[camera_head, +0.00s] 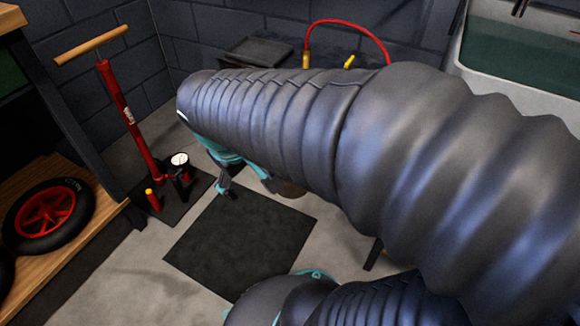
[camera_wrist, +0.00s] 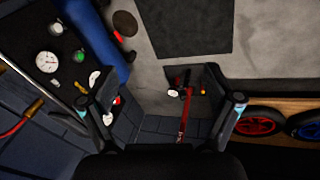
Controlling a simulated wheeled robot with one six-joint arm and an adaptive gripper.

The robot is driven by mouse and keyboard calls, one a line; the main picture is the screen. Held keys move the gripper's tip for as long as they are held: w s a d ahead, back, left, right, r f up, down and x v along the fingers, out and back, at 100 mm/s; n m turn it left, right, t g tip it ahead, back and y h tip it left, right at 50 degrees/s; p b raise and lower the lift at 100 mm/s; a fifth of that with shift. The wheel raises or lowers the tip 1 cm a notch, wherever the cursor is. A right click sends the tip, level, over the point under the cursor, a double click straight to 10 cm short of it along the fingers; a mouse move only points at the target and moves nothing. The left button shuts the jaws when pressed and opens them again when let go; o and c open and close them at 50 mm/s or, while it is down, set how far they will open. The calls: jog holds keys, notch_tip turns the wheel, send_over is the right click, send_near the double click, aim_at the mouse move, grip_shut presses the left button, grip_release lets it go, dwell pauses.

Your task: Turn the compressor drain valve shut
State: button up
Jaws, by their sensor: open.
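In the wrist view my gripper (camera_wrist: 163,108) is open and empty, its two fingers wide apart. At the left of that view is a dark panel (camera_wrist: 22,45) with a white round gauge (camera_wrist: 48,62), a green round part (camera_wrist: 79,56) and small fittings, beside a blue cylinder (camera_wrist: 98,45) that looks like the compressor tank. A small red part (camera_wrist: 117,35) sits by the cylinder's edge. I cannot tell which fitting is the drain valve. In the head view my gripper (camera_head: 245,183) is partly hidden by my arm, which also covers most of the compressor area.
A red floor pump (camera_head: 128,125) with a wooden handle stands at the left wall. A wheel with a red rim (camera_head: 45,215) lies on a wooden shelf. A dark mat (camera_head: 240,235) lies on open floor. A red hose (camera_head: 350,25) arches behind my arm; a sink (camera_head: 515,60) is at the right.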

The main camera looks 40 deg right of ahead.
jog(key=w+d+f+n+g+h+b, duration=0.1)
jog(key=w+d+f+n+g+h, duration=0.4)
jog(key=w+d+f+n+h, duration=0.9)
jog(key=w+d+f+n+t, duration=0.2)
jog(key=w+f+n+t, duration=0.1)
jog(key=f, duration=0.7)
jog(key=w+d+f+n+t+b, duration=0.1)
jog(key=w+f+n+t, duration=0.2)
jog(key=f, duration=0.7)
jog(key=w+d+f+n+t, duration=0.2)
jog(key=f+t, duration=0.2)
jog(key=f, duration=0.6)
jog(key=shift+n, duration=0.3)
jog(key=x, duration=0.6)
jog(key=b+x, duration=0.1)
jog(key=x, duration=0.6)
jog(key=shift+w+d+f, duration=0.1)
jog(key=shift+w+f, duration=0.05)
jog(key=shift+w, duration=0.05)
